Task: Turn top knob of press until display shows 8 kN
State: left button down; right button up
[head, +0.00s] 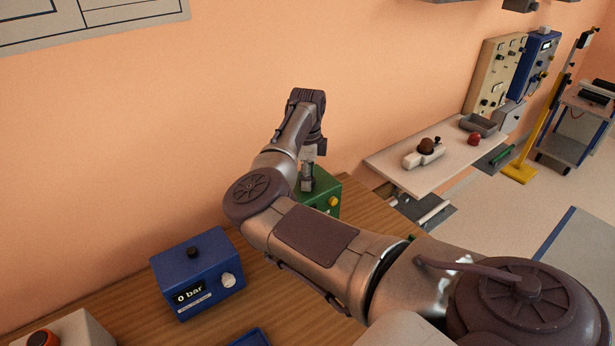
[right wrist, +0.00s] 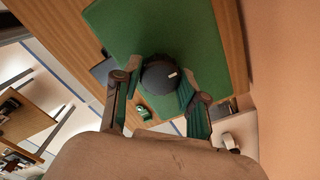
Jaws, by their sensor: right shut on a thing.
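The press is a green box (head: 328,185) on the wooden bench in the head view, partly hidden by my right arm. A yellow button shows on its front; its display is hidden or cannot be made out. In the right wrist view its green top (right wrist: 185,35) carries a round dark knob (right wrist: 158,78) with a small white mark. My right gripper (head: 307,186) points down over the box. Its fingers, also in the right wrist view (right wrist: 158,92), stand on either side of the knob and are shut on it. My left gripper is not in view.
A blue box (head: 197,272) with a black top knob and a "0 bar" display stands left on the bench. A box with an orange-red button (head: 42,339) is at the lower left. A white table (head: 425,165) with small items stands beyond, near wall panels.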

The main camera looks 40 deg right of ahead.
jog(key=shift+f+m+b, duration=0.1)
jog(key=shift+m+b, duration=0.4)
jog(key=shift+b, duration=0.3)
jog(key=m+b, duration=0.7)
jog(key=b, duration=0.2)
jog(key=shift+f, duration=0.1)
jog(key=m+b, duration=0.2)
jog(key=m, duration=0.1)
jog(key=shift+b, duration=0.35)
jog(key=m+b, duration=0.1)
jog(key=m, duration=0.1)
jog(key=shift+m+b, duration=0.3)
jog(key=shift+m, duration=0.1)
jog(key=m, duration=0.1)
jog(key=m+b, duration=0.1)
jog(key=m, duration=0.2)
jog(key=shift+r+m+b, duration=0.25)
jog(key=shift+m+b, duration=0.05)
jog(key=m, duration=0.4)
jog(key=shift+b, duration=0.3)
jog(key=m, duration=1)
jog(key=shift+m, duration=0.3)
